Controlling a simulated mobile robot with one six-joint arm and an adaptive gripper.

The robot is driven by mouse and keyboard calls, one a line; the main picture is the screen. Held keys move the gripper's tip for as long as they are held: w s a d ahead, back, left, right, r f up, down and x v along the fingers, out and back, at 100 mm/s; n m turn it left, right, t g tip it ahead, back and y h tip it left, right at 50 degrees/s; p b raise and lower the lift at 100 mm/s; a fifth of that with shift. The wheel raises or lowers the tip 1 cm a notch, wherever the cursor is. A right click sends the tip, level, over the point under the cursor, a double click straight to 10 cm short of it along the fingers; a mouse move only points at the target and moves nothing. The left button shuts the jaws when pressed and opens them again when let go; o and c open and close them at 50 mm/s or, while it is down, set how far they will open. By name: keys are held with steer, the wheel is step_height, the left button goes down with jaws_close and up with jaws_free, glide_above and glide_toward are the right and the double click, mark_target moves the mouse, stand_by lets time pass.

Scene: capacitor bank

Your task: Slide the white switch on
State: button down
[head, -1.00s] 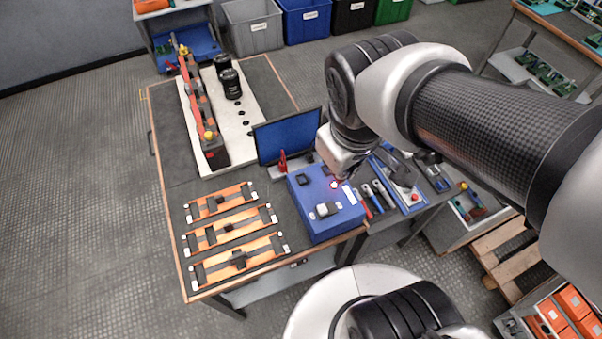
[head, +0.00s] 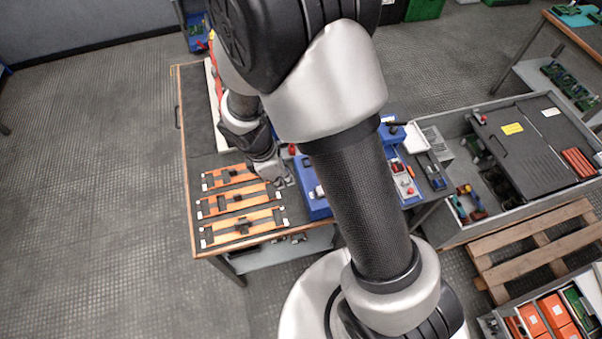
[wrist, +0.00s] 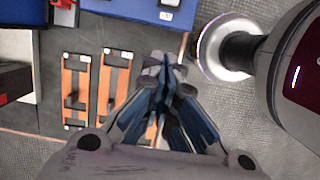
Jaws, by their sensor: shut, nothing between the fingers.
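The blue box (head: 313,206) stands at the table's front edge, mostly hidden behind my arm. A small whitish part that looks like the white switch (head: 319,190) shows on its top beside my arm; its position cannot be told. The blue box also shows at the top of the wrist view (wrist: 120,8), cut off by the frame. My gripper (head: 284,182) is left of the box, near the right ends of the orange strips. In the wrist view its fingers (wrist: 163,62) are together and empty, apart from the box.
Several orange strips with black clamps (head: 232,202) lie on the dark table (head: 198,120) left of the box. Tools and a blue tray lie to the right. A grey bin (head: 530,140) and wooden pallet (head: 530,250) stand further right. The floor at left is clear.

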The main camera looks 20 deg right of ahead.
steer(key=shift+f, duration=0.2)
steer(key=d+f+b, duration=0.5)
steer(key=d+f, duration=0.1)
steer(key=f, duration=0.3)
steer(key=shift+d+f+b, duration=0.15)
steer(key=shift+f+b, duration=0.15)
steer(key=shift+d, duration=0.1)
